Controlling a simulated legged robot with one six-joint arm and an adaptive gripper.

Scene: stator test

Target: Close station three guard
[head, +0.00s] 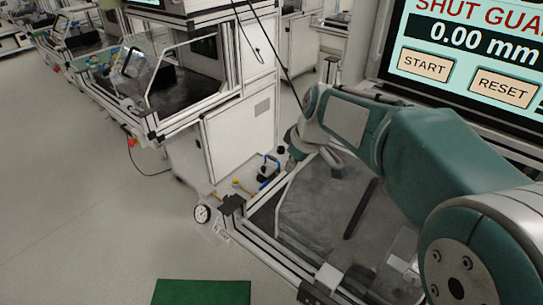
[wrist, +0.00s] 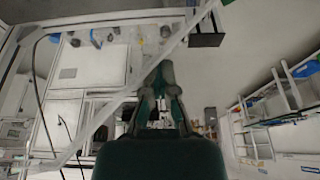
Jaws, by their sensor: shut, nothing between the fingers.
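In the head view, the nearest station has a clear guard panel with a pale edge (head: 281,192) over a grey bed. It seems tilted up, but I cannot tell its exact angle. My gripper (head: 293,147) is at the far end of my teal arm, near the guard's upper far edge. In the wrist view my gripper (wrist: 161,80) has its fingers together, with nothing between them. A pale diagonal frame bar (wrist: 100,118) passes close to the fingers. I cannot tell whether they touch it. Which station is number three is not readable.
A screen (head: 468,50) at the upper right reads "SHUT GUA", cut off, and 0.00 mm, above START and RESET. A green mat (head: 202,292) lies on the clear floor. Another station with a raised clear guard (head: 135,68) stands behind.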

